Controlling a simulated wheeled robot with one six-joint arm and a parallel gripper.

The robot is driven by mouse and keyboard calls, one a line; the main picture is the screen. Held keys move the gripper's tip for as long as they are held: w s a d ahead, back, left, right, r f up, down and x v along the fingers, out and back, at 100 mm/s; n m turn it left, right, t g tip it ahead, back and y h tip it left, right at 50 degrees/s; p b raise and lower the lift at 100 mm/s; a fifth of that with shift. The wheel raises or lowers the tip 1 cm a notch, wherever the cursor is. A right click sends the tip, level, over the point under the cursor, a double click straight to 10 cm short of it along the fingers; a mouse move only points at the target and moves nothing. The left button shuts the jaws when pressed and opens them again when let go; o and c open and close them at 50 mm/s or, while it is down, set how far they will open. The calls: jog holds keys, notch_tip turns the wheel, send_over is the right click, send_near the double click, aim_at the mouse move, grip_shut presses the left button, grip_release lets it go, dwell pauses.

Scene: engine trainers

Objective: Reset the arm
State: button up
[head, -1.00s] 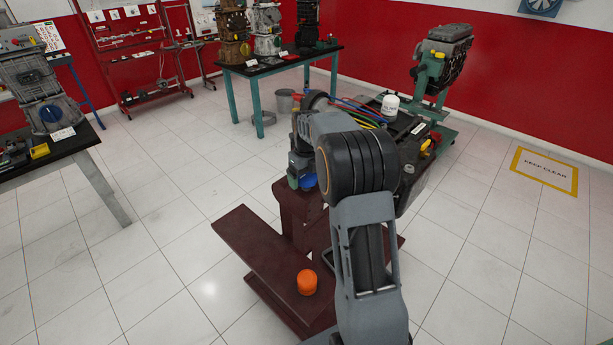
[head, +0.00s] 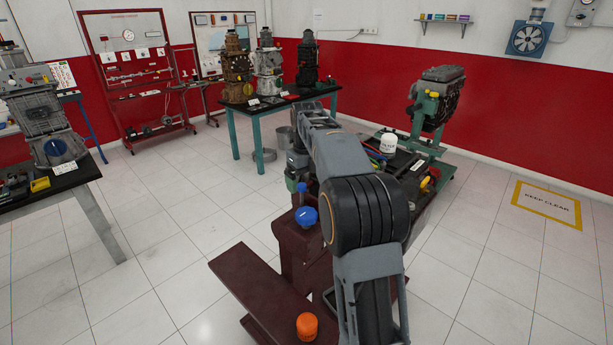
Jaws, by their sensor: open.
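My grey arm (head: 375,255) rises from the bottom edge, right of centre, to a dark ribbed elbow. From there its forearm (head: 335,150) reaches forward and slightly left. Grey and green parts (head: 297,170) show just left of the forearm; I cannot tell whether they belong to my wrist. My gripper's fingers are not visible, and the far end of the arm is partly hidden behind the forearm. A maroon stand (head: 250,290) is below and left of the arm. An orange cap-like object (head: 307,326) sits on its low beam.
A blue round object (head: 304,216) is by the maroon post. A dark cart (head: 405,157) with a white container (head: 388,142) is behind the arm. A teal-legged table (head: 285,98) with engines stands beyond. A black bench (head: 50,190) is left. White floor (head: 155,240) is clear between.

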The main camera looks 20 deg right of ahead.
jog(key=shift+r, duration=0.65)
jog(key=f+n, duration=0.1)
jog(key=n, duration=0.3)
jog(key=s+f+n, duration=0.1)
jog(key=f+n, duration=0.1)
jog(key=n, duration=0.2)
jog(key=f+n, duration=0.1)
jog(key=n, duration=0.4)
jog(key=shift+s+a+f, duration=0.15)
jog(key=shift+a+f, duration=0.15)
jog(key=shift+f, duration=0.1)
jog(key=s+a+n+t, duration=0.1)
jog(key=s+a+n, duration=0.2)
jog(key=s+n, duration=0.4)
jog(key=s+a+f+n+t, duration=0.1)
jog(key=s+a+n+t, duration=0.1)
jog(key=s+a+n, duration=0.2)
jog(key=s+a+n+t, duration=0.1)
jog(key=s+a+n, duration=0.2)
jog(key=s+n, duration=0.6)
jog(key=shift+s+a+f+n+t, duration=0.3)
jog(key=shift+s+f+n, duration=0.1)
jog(key=shift+s, duration=1.2)
